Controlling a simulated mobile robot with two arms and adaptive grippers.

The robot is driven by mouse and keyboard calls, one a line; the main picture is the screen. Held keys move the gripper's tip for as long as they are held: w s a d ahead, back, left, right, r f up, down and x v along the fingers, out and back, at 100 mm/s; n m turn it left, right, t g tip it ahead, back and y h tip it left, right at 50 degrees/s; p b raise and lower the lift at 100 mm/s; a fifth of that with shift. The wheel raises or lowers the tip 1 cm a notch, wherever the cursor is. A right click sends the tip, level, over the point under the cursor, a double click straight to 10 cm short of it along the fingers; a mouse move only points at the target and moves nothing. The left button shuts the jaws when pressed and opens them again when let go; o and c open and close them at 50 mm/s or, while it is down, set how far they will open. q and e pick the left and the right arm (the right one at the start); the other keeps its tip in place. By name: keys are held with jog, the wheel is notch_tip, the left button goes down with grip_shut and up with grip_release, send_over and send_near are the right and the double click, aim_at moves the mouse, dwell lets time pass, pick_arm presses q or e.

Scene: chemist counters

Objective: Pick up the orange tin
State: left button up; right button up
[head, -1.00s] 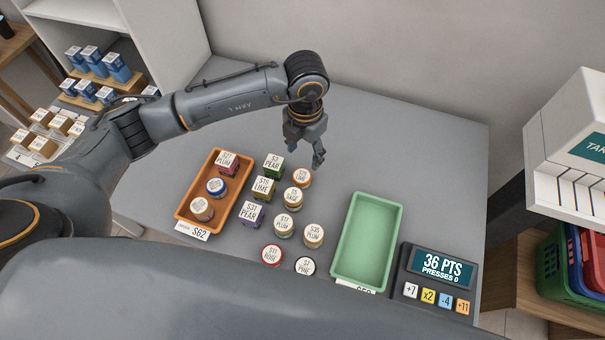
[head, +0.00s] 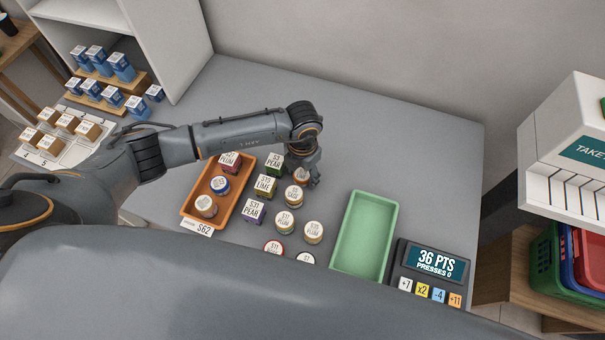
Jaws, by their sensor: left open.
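The orange tin (head: 299,180) stands upright on the grey counter, at the back right of a group of loose tins and boxes. Its lid is partly hidden by my left gripper (head: 307,180). That gripper is open and reaches down over the tin, with a finger just to its right. I cannot tell whether the fingers touch it. My right gripper is not in view.
A tan-sided tin (head: 293,195) stands close in front, and a green box (head: 275,164) is close on the left. An orange tray (head: 190,207) with several goods, an empty green tray (head: 363,237) and a points display (head: 434,261) share the counter. The back right is clear.

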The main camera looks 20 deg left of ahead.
pick_arm(q)
jog(key=c, duration=0.9)
jog(key=shift+r, duration=0.15)
